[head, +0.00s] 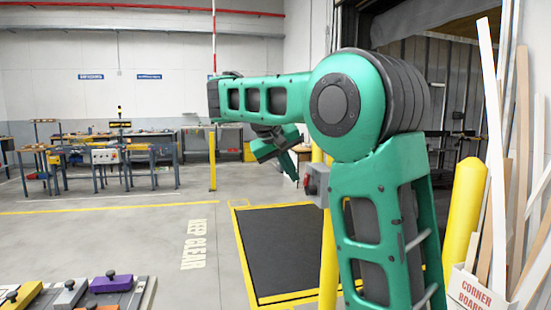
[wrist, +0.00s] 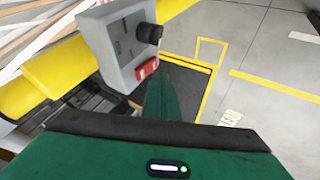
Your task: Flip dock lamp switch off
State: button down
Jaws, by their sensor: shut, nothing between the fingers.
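A grey switch box (head: 317,182) is mounted by a yellow post, partly behind my arm in the head view. In the wrist view the box (wrist: 118,42) is tilted and carries a black round knob (wrist: 150,33) and a red switch (wrist: 147,69). My gripper (head: 297,182) is shut and empty, pointing down just left of the box in the head view. In the wrist view its green fingers (wrist: 162,82) end close beside the red switch; I cannot tell whether they touch it. The switch's position is too small to read. I cannot make out the lamp.
A yellow post (head: 328,255) stands below the box, and a thicker yellow bollard (head: 464,215) stands at right beside leaning boards and a corner-board bin (head: 478,290). A dark floor plate (head: 285,252) has yellow edging. Open floor (head: 130,240) lies to the left.

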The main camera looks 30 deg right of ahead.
jog(key=v, duration=1.1)
jog(key=shift+w+a+f, duration=0.25)
jog(key=shift+w+a, duration=0.1)
jog(key=shift+a, duration=0.1)
dwell(0.4)
